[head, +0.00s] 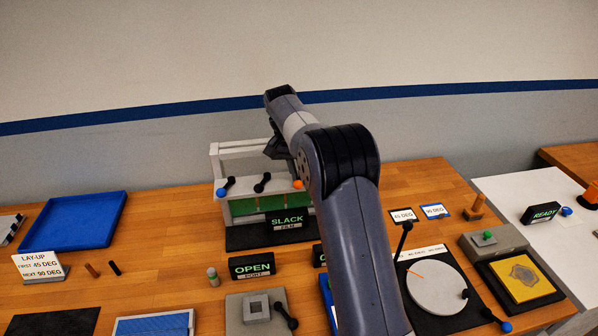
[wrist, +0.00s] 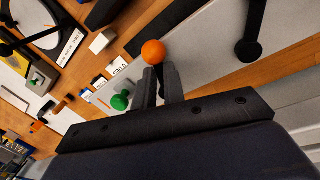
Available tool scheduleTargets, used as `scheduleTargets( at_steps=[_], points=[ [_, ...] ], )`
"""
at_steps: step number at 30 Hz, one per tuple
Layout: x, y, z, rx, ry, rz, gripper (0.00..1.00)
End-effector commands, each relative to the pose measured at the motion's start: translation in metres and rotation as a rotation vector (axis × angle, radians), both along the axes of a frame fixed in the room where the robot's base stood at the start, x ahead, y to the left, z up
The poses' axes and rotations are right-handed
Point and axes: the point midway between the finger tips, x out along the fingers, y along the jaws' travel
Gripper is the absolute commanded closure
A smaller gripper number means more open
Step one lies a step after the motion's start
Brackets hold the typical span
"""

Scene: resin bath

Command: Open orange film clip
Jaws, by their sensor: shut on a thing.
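The orange film clip shows as a lever with an orange ball end (head: 298,184) on the front of a white frame (head: 216,164). In the wrist view the orange ball (wrist: 153,52) sits just beyond my fingertips. My gripper (wrist: 161,78) is shut on the clip's dark lever, just behind the ball. In the head view my gripper (head: 276,148) is at the frame's right side, its fingertips mostly hidden by my arm. A sign below the clip (head: 288,222) reads SLACK FILM.
A blue-ended lever (head: 223,189) and a black lever (head: 262,183) stand left of the clip; the black lever also shows in the wrist view (wrist: 249,48). An OPEN PORT sign (head: 252,267) stands in front. A blue tray (head: 72,244) lies at left.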

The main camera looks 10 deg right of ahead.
Motion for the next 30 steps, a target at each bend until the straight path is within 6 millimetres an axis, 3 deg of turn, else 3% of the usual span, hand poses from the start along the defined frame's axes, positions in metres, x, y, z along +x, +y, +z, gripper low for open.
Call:
scheduleTargets(
  at_steps=[14, 15, 18, 26, 30],
  points=[
    [0.001, 0.001, 0.001, 0.000, -0.002, -0.013, 1.00],
    [0.001, 0.001, 0.001, 0.000, -0.002, -0.013, 0.87],
    [0.001, 0.001, 0.001, 0.000, -0.002, -0.013, 0.80],
    [0.001, 0.001, 0.002, 0.000, -0.002, -0.013, 0.80],
    [0.002, 0.003, 0.013, 0.000, -0.004, -0.013, 0.80]
  ],
)
